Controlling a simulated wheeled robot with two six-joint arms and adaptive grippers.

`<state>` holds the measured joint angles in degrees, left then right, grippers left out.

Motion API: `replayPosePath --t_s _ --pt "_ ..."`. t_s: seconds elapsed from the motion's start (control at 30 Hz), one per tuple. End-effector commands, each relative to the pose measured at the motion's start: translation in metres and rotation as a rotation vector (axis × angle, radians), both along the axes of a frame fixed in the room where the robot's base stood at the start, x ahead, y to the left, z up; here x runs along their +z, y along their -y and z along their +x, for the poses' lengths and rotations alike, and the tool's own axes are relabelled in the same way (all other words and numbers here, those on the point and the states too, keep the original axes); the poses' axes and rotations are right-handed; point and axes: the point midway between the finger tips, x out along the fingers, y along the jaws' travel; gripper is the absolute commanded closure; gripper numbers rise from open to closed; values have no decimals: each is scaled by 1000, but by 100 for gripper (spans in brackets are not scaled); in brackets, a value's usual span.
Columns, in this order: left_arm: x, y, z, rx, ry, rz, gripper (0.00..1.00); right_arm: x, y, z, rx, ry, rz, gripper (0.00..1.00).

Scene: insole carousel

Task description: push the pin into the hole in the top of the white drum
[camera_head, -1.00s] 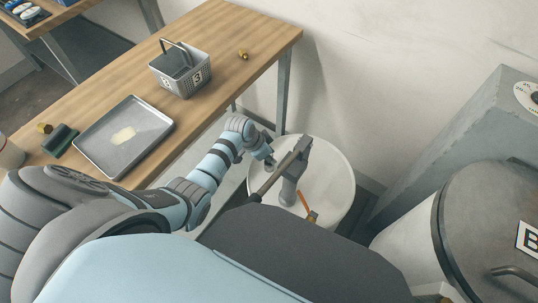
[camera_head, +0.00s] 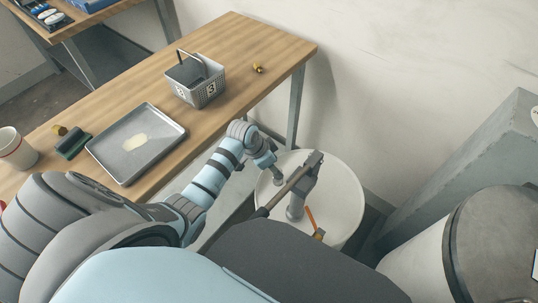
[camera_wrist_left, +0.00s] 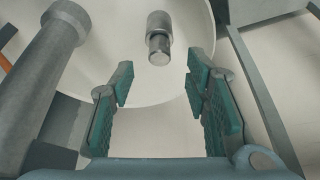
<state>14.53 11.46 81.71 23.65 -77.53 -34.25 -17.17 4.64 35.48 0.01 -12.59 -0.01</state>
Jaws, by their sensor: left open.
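The white drum (camera_head: 342,205) stands past the table's end, with a grey post and lever (camera_head: 300,190) and an orange-handled tool on or by its top. My left gripper (camera_head: 270,166) is over the drum's left part, pointing down. In the left wrist view, the pin (camera_wrist_left: 158,38), a short grey metal cylinder with a narrower end, stands over the white drum top (camera_wrist_left: 120,20). It lies just beyond the open fingers of my left gripper (camera_wrist_left: 157,82), roughly midway between them and not gripped. The hole cannot be made out. My right gripper is not in view.
The thick grey post (camera_wrist_left: 45,75) stands close to the left finger. The wooden table (camera_head: 240,50) holds a grey basket (camera_head: 200,90), a metal tray (camera_head: 140,140) and a white cup (camera_head: 14,150). A large lidded bin (camera_head: 490,235) stands at the right.

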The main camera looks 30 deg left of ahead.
Motion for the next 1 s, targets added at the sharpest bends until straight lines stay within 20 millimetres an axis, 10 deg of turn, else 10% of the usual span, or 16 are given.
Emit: replayPosePath --t_s 0.23,0.6,0.83,1.0 --pt "55 -12 -19 -1 1 1 57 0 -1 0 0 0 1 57" --pt "65 -14 -23 0 -1 0 57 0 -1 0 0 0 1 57" --pt "92 -4 -3 11 -3 -29 91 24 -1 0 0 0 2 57" --pt "61 -1 4 -112 -81 7 100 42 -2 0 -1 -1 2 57"
